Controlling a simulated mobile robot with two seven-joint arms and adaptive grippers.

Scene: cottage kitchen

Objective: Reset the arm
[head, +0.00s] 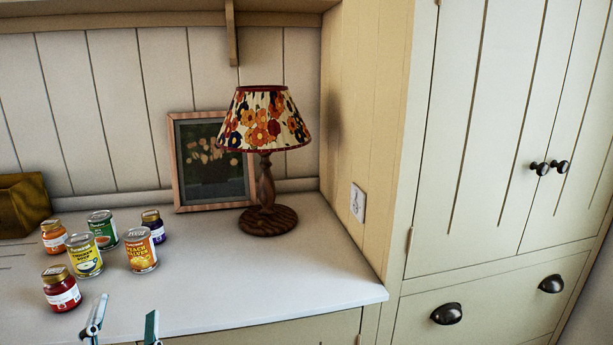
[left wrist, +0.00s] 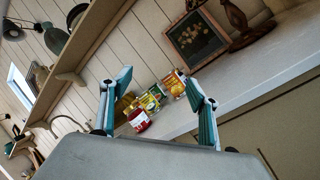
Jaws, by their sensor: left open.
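My left gripper (head: 124,322) shows at the bottom left of the head view, its two teal fingers apart and nothing between them. In the left wrist view the same open gripper (left wrist: 158,92) frames a group of cans and jars, which stand beyond the fingertips. The gripper is in front of the counter's front edge, apart from the goods. My right gripper is in neither view.
On the counter (head: 215,290) stand a red jar (head: 62,290), a peach can (head: 140,252), a yellow can (head: 84,256) and several others. A flowered lamp (head: 266,120) and a picture frame (head: 178,165) stand behind. A tall cupboard (head: 480,130) closes the right side. The counter's front right is clear.

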